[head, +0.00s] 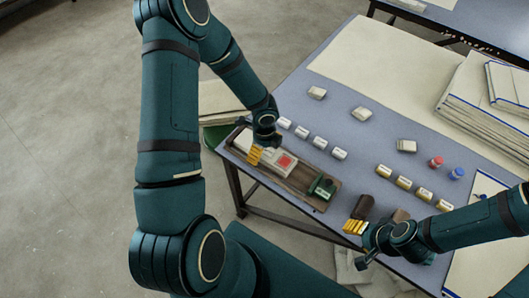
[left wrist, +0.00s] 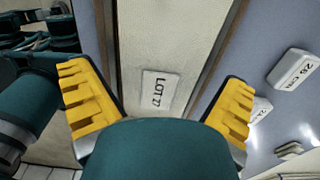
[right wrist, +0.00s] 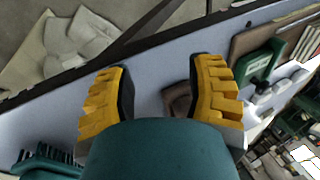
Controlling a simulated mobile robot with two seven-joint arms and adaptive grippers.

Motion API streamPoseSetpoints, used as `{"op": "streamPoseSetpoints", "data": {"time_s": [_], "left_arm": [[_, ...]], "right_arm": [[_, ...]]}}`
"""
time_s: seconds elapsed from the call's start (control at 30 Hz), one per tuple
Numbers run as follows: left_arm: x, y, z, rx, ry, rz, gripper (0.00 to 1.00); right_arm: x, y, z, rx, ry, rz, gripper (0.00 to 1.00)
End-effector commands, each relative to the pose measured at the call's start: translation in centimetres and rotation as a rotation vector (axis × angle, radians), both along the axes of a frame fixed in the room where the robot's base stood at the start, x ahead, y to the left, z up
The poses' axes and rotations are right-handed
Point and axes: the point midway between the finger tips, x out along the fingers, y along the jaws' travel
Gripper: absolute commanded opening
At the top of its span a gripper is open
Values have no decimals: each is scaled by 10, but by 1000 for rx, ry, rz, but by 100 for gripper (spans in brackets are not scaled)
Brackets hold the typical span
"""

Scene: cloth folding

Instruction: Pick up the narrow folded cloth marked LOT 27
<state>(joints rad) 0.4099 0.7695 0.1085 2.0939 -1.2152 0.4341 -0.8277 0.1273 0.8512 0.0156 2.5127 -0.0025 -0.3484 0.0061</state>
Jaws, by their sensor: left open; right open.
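The narrow cream folded cloth (left wrist: 165,35) with its LOT 27 tag (left wrist: 160,90) lies in a brown tray, as the left wrist view shows. In the head view the cloth (head: 243,141) is partly hidden by my left arm and gripper. My left gripper (head: 256,156) is open over it; in the left wrist view its fingers (left wrist: 160,108) stand on either side of the tag, with the cloth between them. I cannot tell whether they touch it. My right gripper (head: 356,227) is open and empty over the table's front part, its fingers (right wrist: 160,90) well apart.
The tray (head: 310,202) also holds a piece with a red patch (head: 285,161) and a green clamp-like object (head: 322,187). Several small labelled blocks (head: 302,132) lie behind it. A dark brown roll (head: 363,207) lies near my right gripper. Folded stacks (head: 480,115) stand at the right.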

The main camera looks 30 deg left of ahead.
Motion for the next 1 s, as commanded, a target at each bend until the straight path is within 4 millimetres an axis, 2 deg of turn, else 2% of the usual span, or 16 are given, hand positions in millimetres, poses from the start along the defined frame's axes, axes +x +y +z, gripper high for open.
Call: {"op": "streamPoseSetpoints", "data": {"time_s": [0.27,0.4,0.47,0.77,0.87,1.0], "left_arm": [[0,0,-2,0,-1,0,100],[0,0,-2,0,-1,0,51],[0,0,-2,0,-1,0,33],[1,0,1,0,-2,0,33],[1,0,12,0,-3,2,33],[1,1,38,2,-4,2,33]], "right_arm": [[-1,0,0,0,2,1,54],[-1,0,0,0,1,0,54],[-1,0,0,0,1,0,54],[0,0,1,0,1,0,54],[1,0,5,0,-2,-2,54],[3,-1,14,-2,-7,-6,54]]}}
